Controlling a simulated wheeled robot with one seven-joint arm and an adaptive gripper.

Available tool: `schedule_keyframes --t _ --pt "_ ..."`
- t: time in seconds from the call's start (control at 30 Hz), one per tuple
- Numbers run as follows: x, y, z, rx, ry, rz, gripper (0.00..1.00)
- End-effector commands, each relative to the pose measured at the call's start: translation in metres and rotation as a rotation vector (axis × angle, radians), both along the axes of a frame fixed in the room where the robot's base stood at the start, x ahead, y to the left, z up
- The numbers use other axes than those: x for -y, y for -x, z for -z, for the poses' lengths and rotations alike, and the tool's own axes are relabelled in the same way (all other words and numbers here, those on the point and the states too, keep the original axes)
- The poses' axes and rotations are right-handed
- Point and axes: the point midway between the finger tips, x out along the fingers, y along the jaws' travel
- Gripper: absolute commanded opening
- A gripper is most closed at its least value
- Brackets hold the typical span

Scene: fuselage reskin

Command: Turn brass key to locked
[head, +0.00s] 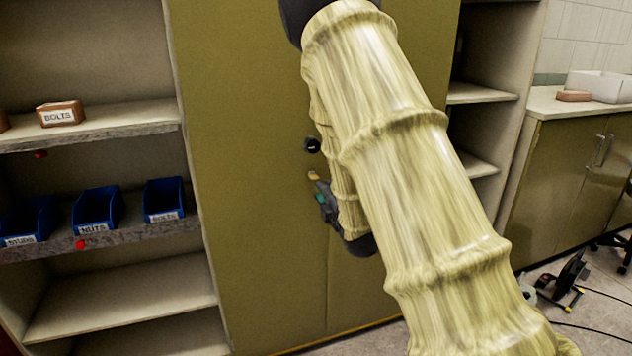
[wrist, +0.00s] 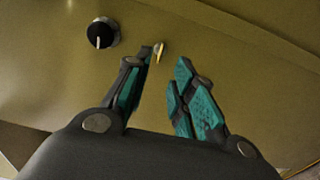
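The small brass key (wrist: 159,54) is in its lock on the olive cabinet door (wrist: 235,50). In the wrist view it shows just beyond my fingertips, nearer the left one. My gripper (wrist: 166,58) is open, its two teal-padded fingers apart, and I see nothing held. I cannot tell whether the left finger touches the key. In the head view the key (head: 313,175) is a small yellowish spot just above my gripper (head: 321,189), partly hidden by my arm. The exact turn of the key is too small to tell.
A round black knob (wrist: 102,33) with a white mark is on the door, left of the key in the wrist view. Left shelves hold blue bins (head: 97,210) and a bolts box (head: 60,113). A counter (head: 572,103) stands at right. Cables lie on the floor.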

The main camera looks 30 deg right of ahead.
Motion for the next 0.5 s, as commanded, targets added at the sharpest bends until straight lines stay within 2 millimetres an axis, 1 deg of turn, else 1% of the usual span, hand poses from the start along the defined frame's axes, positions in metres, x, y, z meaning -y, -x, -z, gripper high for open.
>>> schedule_keyframes --t 0.03,0.3,0.5 --pt "0.002 -0.008 -0.001 0.0 -0.001 0.0 0.25" --pt "0.013 -0.051 0.0 0.001 -0.003 0.001 0.25" --pt "0.018 -0.073 0.001 -0.001 -0.002 0.001 0.25"
